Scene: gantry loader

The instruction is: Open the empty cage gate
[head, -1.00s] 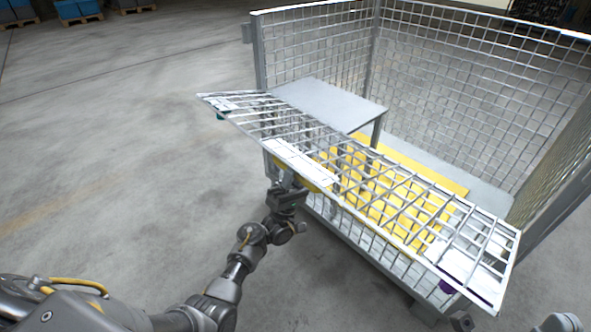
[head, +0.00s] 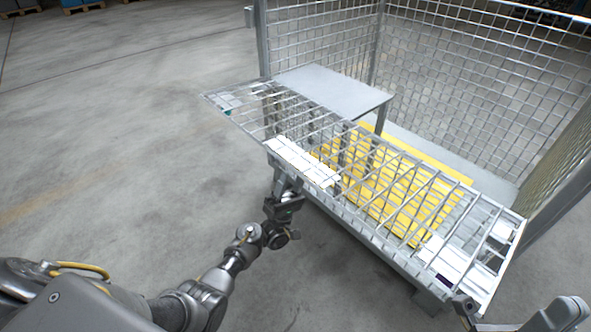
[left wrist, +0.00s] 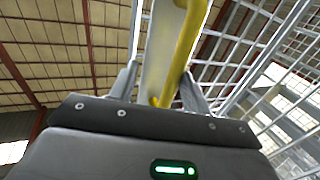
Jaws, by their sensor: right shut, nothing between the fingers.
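The cage gate is a mesh panel (head: 400,174) with a white plate (head: 302,162) on its near edge. It lies tilted well over from upright across the cage's front. My left gripper (head: 288,188) is at the gate's near edge, just below the white plate. In the left wrist view, a yellow handle bar (left wrist: 187,50) runs between my left fingers (left wrist: 158,88), which appear shut on it; finger contact is hard to see. My right gripper (head: 465,308) is shut and empty below the gate's near right corner, apart from the handle.
The cage has mesh walls (head: 480,90) at the back and right. Inside are a grey shelf (head: 335,90) and a yellow slatted surface (head: 440,168), seen partly through the gate. Open concrete floor (head: 130,130) lies left of the cage. Blue crates on pallets (head: 82,4) stand far back.

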